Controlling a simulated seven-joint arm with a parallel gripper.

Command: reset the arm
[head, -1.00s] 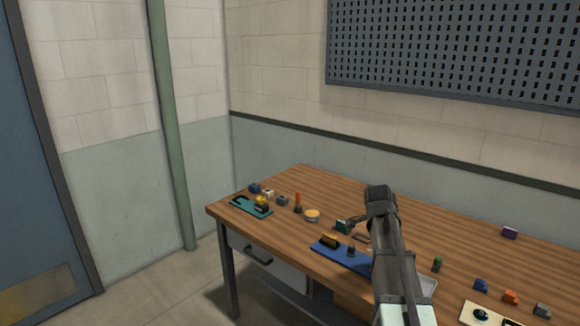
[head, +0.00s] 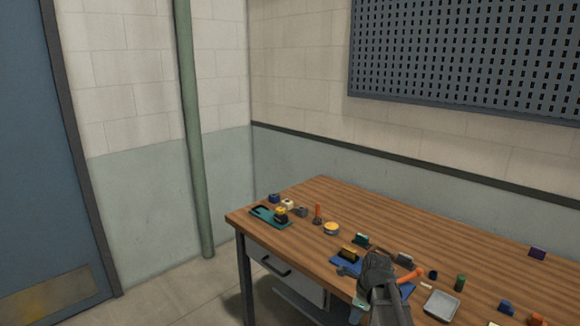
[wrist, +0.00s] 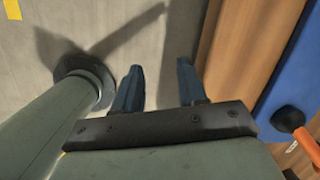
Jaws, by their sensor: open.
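My gripper (wrist: 160,78) is open in the wrist view, with two dark fingers apart and nothing between them. It points down over the floor (wrist: 188,22), beside the wooden table edge (wrist: 238,50). In the head view my arm (head: 378,275) is at the bottom centre, in front of the blue tray (head: 345,262); its fingers cannot be made out there. The blue tray also shows at the right of the wrist view (wrist: 290,70), with an orange-handled tool (wrist: 308,145) over it.
The wooden table (head: 450,240) carries a teal holder (head: 265,213), a yellow-topped round dish (head: 331,228), a grey tray (head: 441,305) and several small coloured blocks. A drawer (head: 285,275) is under its front edge. The table's back middle is clear.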

